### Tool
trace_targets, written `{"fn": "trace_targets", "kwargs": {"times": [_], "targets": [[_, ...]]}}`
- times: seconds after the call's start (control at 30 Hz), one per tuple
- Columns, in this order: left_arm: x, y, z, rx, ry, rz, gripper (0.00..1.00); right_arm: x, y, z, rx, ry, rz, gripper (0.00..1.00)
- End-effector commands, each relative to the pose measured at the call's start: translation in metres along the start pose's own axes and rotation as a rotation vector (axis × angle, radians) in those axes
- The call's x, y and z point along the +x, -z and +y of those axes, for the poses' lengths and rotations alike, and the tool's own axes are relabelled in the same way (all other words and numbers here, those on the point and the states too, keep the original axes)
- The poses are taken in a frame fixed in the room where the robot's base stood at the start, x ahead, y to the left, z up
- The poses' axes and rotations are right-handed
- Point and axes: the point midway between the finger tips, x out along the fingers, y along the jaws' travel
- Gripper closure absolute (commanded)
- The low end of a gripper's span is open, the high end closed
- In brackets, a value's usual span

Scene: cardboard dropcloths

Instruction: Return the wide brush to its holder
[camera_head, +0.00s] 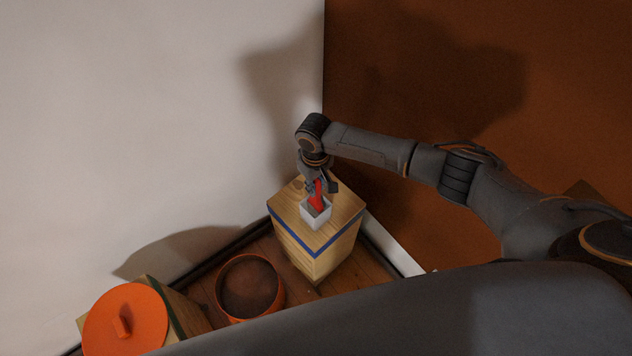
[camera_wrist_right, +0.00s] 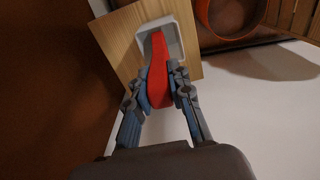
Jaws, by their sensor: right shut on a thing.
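The wide brush (camera_head: 319,196) shows as a red handle, upright to slightly tilted. Its lower end is inside the small white square holder (camera_head: 316,219), which stands on a wooden block. My right gripper (camera_head: 319,184) is shut on the red handle above the holder. In the right wrist view the red brush (camera_wrist_right: 160,75) lies between the two fingers of my right gripper (camera_wrist_right: 161,88), and its far end reaches into the white holder (camera_wrist_right: 175,33). The brush's bristles are hidden in the holder. My left gripper is not in view.
The wooden block (camera_head: 312,246) with a blue band stands in the corner between a white wall and a brown wall. An orange pot (camera_head: 222,286) stands on the floor to its left. A round orange lid (camera_head: 126,322) sits on another wooden block at the lower left.

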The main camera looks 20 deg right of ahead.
Motion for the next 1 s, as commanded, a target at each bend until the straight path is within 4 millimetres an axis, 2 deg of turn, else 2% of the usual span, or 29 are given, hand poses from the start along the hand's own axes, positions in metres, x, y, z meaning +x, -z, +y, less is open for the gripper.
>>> {"fn": "trace_targets", "kwargs": {"times": [0.23, 0.27, 0.37, 0.6, 0.7, 1.0], "targets": [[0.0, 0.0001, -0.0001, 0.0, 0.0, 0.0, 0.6, 0.0, 0.0003, -0.0001, 0.0, 0.0, 0.001, 1.0], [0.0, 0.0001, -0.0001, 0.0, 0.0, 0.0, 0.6, 0.0, 0.0003, -0.0001, 0.0, 0.0, 0.001, 0.74], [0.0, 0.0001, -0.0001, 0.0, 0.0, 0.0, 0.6, -0.0001, 0.0003, -0.0001, 0.0, 0.0, 0.001, 0.54], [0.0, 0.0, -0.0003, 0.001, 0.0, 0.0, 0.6, 0.0001, 0.0002, -0.0001, 0.0, 0.0, 0.0, 0.52], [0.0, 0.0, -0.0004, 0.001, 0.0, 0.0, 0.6, 0.0001, 0.0002, -0.0001, 0.0, 0.0, 0.0, 0.31], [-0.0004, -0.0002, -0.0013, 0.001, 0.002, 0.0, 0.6, -0.0004, 0.0002, 0.0, 0.0, 0.0, 0.0, 0.31]]}}
